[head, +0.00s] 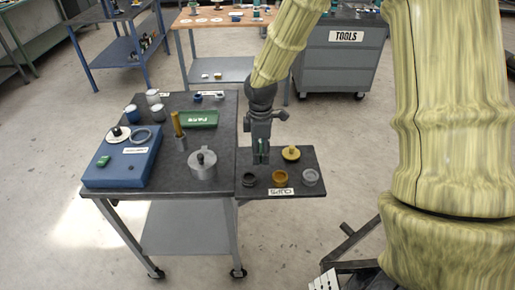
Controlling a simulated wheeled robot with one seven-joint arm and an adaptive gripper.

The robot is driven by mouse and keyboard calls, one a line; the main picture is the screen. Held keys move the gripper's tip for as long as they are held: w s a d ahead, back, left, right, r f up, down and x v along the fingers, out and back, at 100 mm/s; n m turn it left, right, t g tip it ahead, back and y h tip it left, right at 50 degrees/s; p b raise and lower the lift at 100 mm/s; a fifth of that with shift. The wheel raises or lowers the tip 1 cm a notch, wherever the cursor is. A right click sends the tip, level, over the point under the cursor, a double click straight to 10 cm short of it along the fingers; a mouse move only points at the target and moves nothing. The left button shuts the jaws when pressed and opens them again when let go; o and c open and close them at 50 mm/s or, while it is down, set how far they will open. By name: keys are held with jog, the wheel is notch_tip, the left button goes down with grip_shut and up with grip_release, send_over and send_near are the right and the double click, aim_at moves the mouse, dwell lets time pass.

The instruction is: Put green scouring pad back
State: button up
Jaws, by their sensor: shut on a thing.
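My gripper (260,156) points down over the dark side shelf at the right of the workbench. It is shut on a small green piece, which looks like the green scouring pad (263,147), held upright between the fingers. The fingers cover part of it. I cannot tell whether its lower edge touches the shelf.
The side shelf (310,162) holds a yellow lidded piece (291,153), an ochre cup (280,178) and a grey cup (310,177). A tool cabinet (341,60) stands behind.

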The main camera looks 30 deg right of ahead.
jog(key=w, duration=0.1)
jog(key=w+d, duration=0.1)
jog(key=w, duration=0.2)
jog(key=shift+w+d+f, duration=0.15)
jog(key=shift+d+f, duration=0.05)
jog(key=shift+f, duration=0.05)
jog(key=shift+f+p, duration=0.45)
jog(key=shift+f, duration=1.3)
jog(key=o, duration=0.9)
notch_tip(320, 180, up, 12)
jog(key=shift+b, duration=0.45)
